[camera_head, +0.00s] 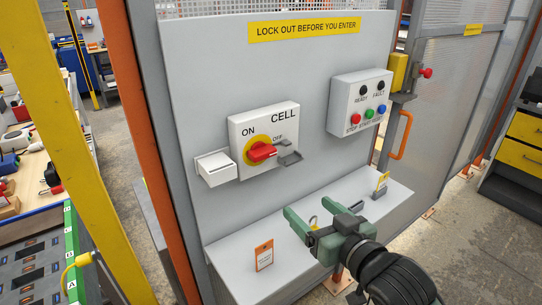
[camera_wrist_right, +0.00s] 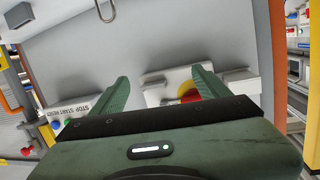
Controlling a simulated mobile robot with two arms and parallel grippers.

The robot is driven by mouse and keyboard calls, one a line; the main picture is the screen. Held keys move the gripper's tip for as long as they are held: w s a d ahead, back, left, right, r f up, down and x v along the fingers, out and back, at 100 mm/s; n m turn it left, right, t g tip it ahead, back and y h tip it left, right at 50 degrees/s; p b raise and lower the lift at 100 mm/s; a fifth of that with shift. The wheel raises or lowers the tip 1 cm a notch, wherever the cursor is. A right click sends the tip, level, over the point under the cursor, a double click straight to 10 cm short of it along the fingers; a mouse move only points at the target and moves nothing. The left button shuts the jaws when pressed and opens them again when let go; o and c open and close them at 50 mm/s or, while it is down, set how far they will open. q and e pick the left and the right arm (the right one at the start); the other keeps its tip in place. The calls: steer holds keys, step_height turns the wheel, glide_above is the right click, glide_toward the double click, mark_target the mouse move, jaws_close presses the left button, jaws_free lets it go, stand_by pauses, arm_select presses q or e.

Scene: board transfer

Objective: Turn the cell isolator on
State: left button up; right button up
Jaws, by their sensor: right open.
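The cell isolator (camera_head: 238,127) is a white box on the grey panel, marked CELL, ON and OFF. Its red handle (camera_head: 262,152) sits on a yellow disc, roughly level, with its right end below the OFF mark. A grey hasp (camera_head: 290,158) sticks out at the handle's right. My right gripper (camera_head: 309,210) is open and empty, below and right of the isolator, above the ledge and apart from the handle. In the wrist view, upside down, the isolator (camera_wrist_right: 158,94) shows beyond the fingers (camera_wrist_right: 160,82); one finger partly hides the yellow disc. My left gripper is not in view.
A push-button box (camera_head: 358,103) with lamps is right of the isolator. A small white box (camera_head: 215,168) is at its left. The ledge (camera_head: 225,250) below carries an orange tag (camera_head: 264,255), a metal shackle (camera_head: 313,222) and a yellow-tagged item (camera_head: 381,182). An orange door handle (camera_head: 402,135) is farther right.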

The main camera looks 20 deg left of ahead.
mark_target(267, 155)
steer(key=a+r+n+y, duration=0.3)
steer(key=a+r, duration=0.2)
steer(key=r, duration=0.3)
steer(key=shift+g, duration=0.4)
steer(key=x, duration=0.2)
steer(key=p+x, duration=0.1)
steer(key=x, duration=0.5)
steer(key=shift+r+p, duration=0.35)
steer(key=shift+r, duration=0.05)
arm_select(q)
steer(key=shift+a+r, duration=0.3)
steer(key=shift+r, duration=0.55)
arm_select(e)
steer(key=shift+w, duration=0.1)
steer(key=c, duration=1.4)
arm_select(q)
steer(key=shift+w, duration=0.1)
